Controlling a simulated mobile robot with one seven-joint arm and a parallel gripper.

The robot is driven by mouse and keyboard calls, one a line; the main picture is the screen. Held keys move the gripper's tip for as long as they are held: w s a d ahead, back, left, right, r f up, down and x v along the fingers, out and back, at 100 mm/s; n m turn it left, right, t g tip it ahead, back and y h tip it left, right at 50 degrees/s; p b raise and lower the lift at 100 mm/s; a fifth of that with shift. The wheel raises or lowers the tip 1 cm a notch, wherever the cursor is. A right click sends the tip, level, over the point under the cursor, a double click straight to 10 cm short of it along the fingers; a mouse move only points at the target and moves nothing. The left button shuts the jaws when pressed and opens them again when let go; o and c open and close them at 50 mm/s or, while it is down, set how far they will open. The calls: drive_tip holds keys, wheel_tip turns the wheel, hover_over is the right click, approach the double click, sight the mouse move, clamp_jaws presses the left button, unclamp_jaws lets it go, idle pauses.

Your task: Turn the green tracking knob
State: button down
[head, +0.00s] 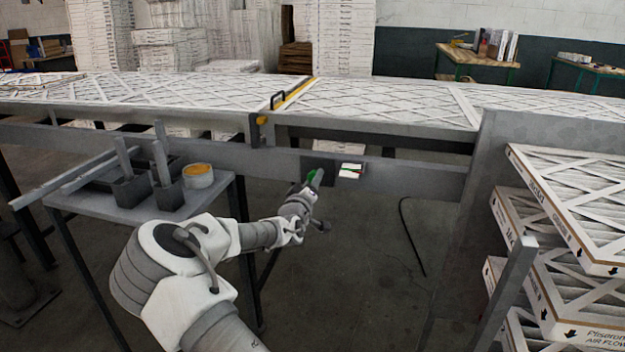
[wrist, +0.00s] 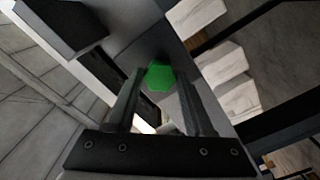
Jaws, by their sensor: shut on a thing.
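The green tracking knob (wrist: 160,76) shows in the wrist view between the tips of my gripper's two fingers. In the head view a small part of the green knob (head: 317,178) shows at the end of my arm, in front of a dark plate on the grey conveyor rail. My gripper (wrist: 163,88) is shut on the knob. In the head view my gripper (head: 308,190) is small and partly covers the knob. How far the knob is turned cannot be told.
A white label with a green mark (head: 350,171) is right of the knob. Framed filters (head: 380,100) lie on the conveyor above. A small grey table (head: 130,213) stands at left. Stacked boxed filters (head: 575,210) stand at right. The floor below the rail is mostly clear, with a black cable (head: 408,235).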

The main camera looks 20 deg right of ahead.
drive_tip(key=shift+n, duration=0.7)
drive_tip(key=shift+c, duration=1.4)
unclamp_jaws()
drive_tip(key=p+v, duration=0.3)
drive_tip(key=v, duration=1.4)
drive_tip(key=shift+s+a+p, duration=0.2)
drive_tip(key=shift+p, duration=0.15)
drive_tip(key=shift+d, duration=0.1)
